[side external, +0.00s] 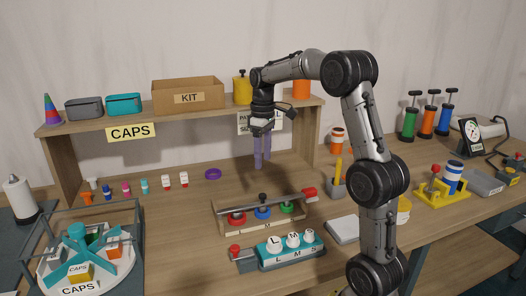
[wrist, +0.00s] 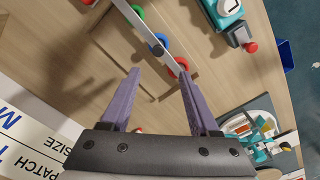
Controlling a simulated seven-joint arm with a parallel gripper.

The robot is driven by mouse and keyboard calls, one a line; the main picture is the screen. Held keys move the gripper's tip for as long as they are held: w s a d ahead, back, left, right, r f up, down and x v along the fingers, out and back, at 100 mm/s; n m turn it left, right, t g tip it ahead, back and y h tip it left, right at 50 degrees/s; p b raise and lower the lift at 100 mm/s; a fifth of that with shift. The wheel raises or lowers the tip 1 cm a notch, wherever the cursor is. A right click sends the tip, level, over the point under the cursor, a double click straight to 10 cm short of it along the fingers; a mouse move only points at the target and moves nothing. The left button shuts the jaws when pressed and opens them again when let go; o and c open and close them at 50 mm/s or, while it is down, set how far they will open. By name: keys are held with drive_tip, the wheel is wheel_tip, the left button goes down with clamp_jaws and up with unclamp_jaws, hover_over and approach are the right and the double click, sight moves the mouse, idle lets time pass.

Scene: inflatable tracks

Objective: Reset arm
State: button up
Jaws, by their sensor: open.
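My gripper (side external: 262,152) has two purple fingers pointing down. It hangs above the back of the table, in front of the shelf and its lower sign. In the wrist view my gripper (wrist: 158,88) is open, with nothing between the fingers. The nearest thing is a wooden rack (side external: 258,222) with red, blue and green round pieces and a metal bar across it, in front of and below the gripper. The rack (wrist: 115,45) also shows at the top of the wrist view, apart from the fingers.
A teal block (side external: 270,258) marked L, M, S stands in front of the rack. A round caps carousel (side external: 85,262) stands at front left. A wooden shelf (side external: 75,125) holds a kit box (side external: 188,95). Small caps and a purple ring (side external: 213,174) lie at mid-left. A yellow stand (side external: 443,193) and pumps are at right.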

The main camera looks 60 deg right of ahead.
drive_tip(key=shift+r, duration=0.8)
drive_tip(key=s+a+r+n+t, duration=0.1)
drive_tip(key=s+a+r+n, duration=0.2)
drive_tip(key=a, duration=0.5)
drive_tip(key=s+a+r+t, duration=0.25)
drive_tip(key=a+r, duration=0.25)
drive_tip(key=a, duration=0.3)
drive_tip(key=s+a+f+m+t, duration=0.1)
drive_tip(key=s+a+f, duration=0.3)
drive_tip(key=s, duration=0.2)
drive_tip(key=s+a+f+m+t, duration=0.1)
drive_tip(key=s+a+f+m, duration=0.1)
drive_tip(key=s+f, duration=0.3)
drive_tip(key=shift+s+a, duration=0.85)
drive_tip(key=shift+s, duration=0.25)
